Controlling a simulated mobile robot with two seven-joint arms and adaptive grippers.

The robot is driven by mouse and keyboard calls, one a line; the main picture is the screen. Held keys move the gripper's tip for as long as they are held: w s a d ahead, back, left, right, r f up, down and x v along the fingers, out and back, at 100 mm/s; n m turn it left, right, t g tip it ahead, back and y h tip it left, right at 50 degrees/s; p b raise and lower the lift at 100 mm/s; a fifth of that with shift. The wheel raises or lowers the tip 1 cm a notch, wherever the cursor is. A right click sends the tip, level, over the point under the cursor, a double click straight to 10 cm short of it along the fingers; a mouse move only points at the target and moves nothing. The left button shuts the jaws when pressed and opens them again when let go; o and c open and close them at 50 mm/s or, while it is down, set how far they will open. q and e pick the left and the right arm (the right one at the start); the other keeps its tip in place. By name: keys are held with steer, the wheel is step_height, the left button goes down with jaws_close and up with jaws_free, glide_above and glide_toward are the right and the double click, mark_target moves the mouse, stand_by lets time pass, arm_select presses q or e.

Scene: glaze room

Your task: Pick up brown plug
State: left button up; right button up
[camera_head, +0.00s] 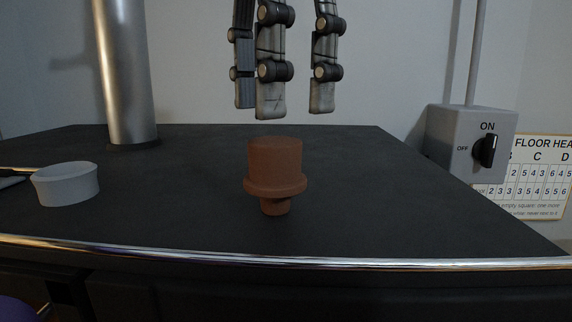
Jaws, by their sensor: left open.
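The brown plug (274,165) is on the dark tabletop, near the middle of the view. Its broad cylinder points up, a wider collar sits below that, and a narrow stub is at the bottom. My left gripper (296,106) hangs down from the top of the view, fingers pointing down. Its fingers are apart with nothing between them. The fingertips show above the plug in the picture, a little to the right of its centre, and do not touch it. My right gripper is not in view.
The dark tabletop (370,210) has a shiny metal front edge. A grey bowl-like cup (67,184) stands at the left, with a thin dark tool behind it. A metal post (127,75) rises at the back left. A grey switch box (463,145) and chart (540,175) are at the right.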

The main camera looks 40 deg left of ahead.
mark_target(271, 139)
arm_select(q)
step_height(271, 139, down, 6)
steer(key=shift+r+p, duration=0.1)
steer(key=shift+p, duration=0.25)
steer(key=c, duration=1.2)
steer(key=shift+r, duration=0.1)
